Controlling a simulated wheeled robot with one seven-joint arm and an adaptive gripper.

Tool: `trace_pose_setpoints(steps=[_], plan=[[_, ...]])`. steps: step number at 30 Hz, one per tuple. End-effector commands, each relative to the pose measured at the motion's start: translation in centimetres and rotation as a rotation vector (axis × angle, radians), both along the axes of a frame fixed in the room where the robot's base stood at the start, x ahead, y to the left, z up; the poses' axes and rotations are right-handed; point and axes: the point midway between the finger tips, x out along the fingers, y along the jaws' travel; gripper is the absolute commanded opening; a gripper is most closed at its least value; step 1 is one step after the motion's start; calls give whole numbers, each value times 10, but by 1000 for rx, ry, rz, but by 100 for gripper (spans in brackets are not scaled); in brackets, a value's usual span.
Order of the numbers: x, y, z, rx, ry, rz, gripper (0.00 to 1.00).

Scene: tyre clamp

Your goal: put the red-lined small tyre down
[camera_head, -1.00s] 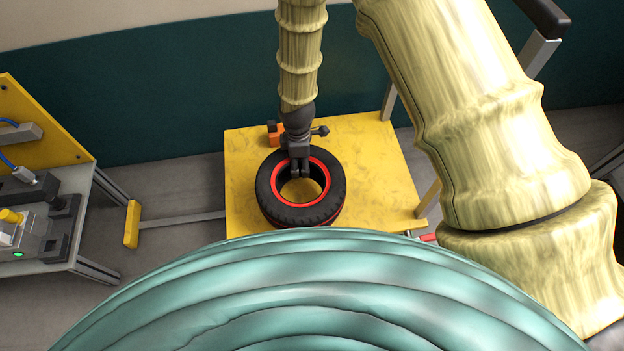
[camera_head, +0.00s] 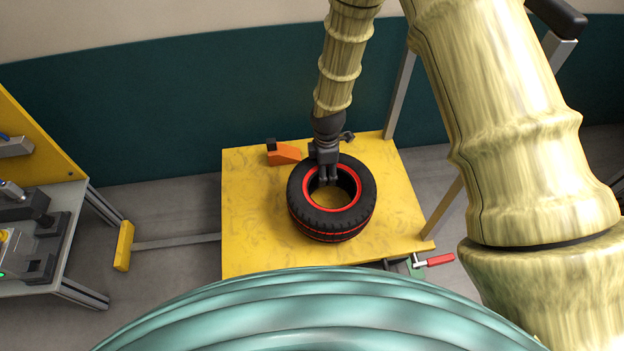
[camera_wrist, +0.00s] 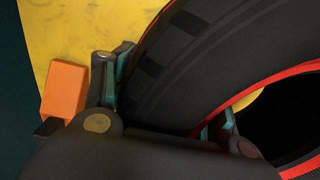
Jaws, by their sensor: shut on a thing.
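The red-lined small tyre (camera_head: 333,217) is black with red lines around its rim and tread. It lies roughly flat over the yellow table top (camera_head: 252,225); I cannot tell whether its underside touches the table. My gripper (camera_head: 328,178) is shut on the far side of the tyre's wall, with fingers inside the hole. In the wrist view, the tyre (camera_wrist: 200,65) passes between my two fingers (camera_wrist: 165,112), one outside the tread and one inside the ring.
An orange block with a black end (camera_head: 285,153) sits at the table's back edge, close to my gripper. A red-handled clamp (camera_head: 432,260) is at the front right edge. A grey bench with machinery (camera_head: 30,235) stands at the left. The table's left part is clear.

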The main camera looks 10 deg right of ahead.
Motion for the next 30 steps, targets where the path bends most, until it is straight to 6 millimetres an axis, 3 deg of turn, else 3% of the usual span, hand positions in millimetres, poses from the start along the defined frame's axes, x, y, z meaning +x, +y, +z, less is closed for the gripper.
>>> trace_pose_setpoints(steps=[6, 12, 20, 30], plan=[[16, -34, -5, 1, -1, -3, 0], [26, -53, -6, 1, -2, -1, 0], [28, -59, -10, 0, 0, 0, 0], [28, -59, -40, 0, -1, 0, 0]])
